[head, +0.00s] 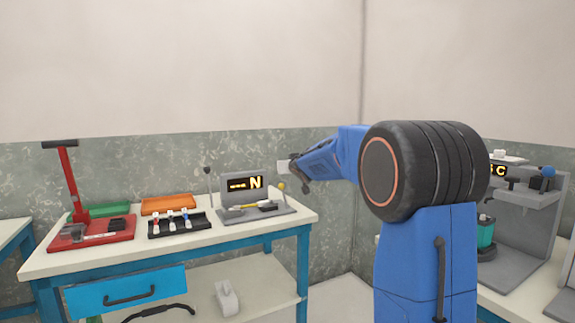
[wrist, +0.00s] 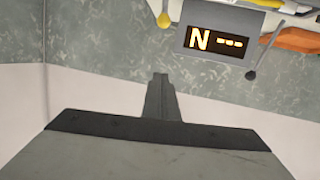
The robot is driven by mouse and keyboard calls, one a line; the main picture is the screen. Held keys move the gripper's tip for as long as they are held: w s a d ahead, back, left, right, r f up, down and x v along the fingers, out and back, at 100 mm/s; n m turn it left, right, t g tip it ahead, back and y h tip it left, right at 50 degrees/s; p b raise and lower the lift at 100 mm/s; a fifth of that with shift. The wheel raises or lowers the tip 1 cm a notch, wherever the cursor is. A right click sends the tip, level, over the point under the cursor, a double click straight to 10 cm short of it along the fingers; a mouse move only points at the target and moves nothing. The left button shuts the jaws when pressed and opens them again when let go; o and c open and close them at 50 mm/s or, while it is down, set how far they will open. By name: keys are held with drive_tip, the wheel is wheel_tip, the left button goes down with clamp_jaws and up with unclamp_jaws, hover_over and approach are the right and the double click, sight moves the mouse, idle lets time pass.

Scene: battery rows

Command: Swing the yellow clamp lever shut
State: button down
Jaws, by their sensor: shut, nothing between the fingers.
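The yellow clamp lever ends in a round yellow knob (head: 281,186) at the right end of a grey fixture (head: 242,178) with a lit "N" display. The knob also shows at the top of the wrist view (wrist: 163,20), with its rod running up out of the frame. The lever stands raised, slightly tilted. My gripper (head: 289,168) is just above and right of the knob in the head view. In the wrist view my gripper (wrist: 160,78) is shut and empty, with a visible gap between its tips and the knob.
A second lever with a dark knob (head: 207,170) stands at the fixture's left end. A black tray (head: 178,230) with small items, an orange tray (head: 168,203), a green tray (head: 103,211) and a red press (head: 92,236) share the table (head: 150,256). A wall is behind.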

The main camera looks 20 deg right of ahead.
drive_tip(key=shift+s+a+r, duration=0.2)
drive_tip(key=shift+s+r, duration=0.6)
drive_tip(key=shift+r, duration=0.1)
drive_tip(key=s+a+f+g+h, duration=0.1)
drive_tip(key=s+a+f, duration=0.1)
drive_tip(key=s, duration=0.6)
drive_tip(key=s+a+f+m+g, duration=0.1)
drive_tip(key=s+a+f+g, duration=0.15)
drive_tip(key=s, duration=0.65)
drive_tip(key=s+a+f+g+h, duration=0.1)
drive_tip(key=s+f, duration=0.2)
drive_tip(key=s, duration=0.5)
drive_tip(key=s+a+f+g+y, duration=0.1)
drive_tip(key=s+a+f, duration=0.3)
drive_tip(key=s, duration=0.7)
drive_tip(key=s+a+f+n+g+y, duration=0.1)
drive_tip(key=s+a+f+g+y, duration=0.1)
drive_tip(key=s+f, duration=0.6)
drive_tip(key=s+a+f+n+g+y, duration=0.1)
drive_tip(key=s+a+f+g, duration=0.2)
drive_tip(key=s, duration=1.1)
wheel_tip(320, 180, down, 4)
drive_tip(key=a, duration=0.2)
drive_tip(key=shift+a, duration=0.3)
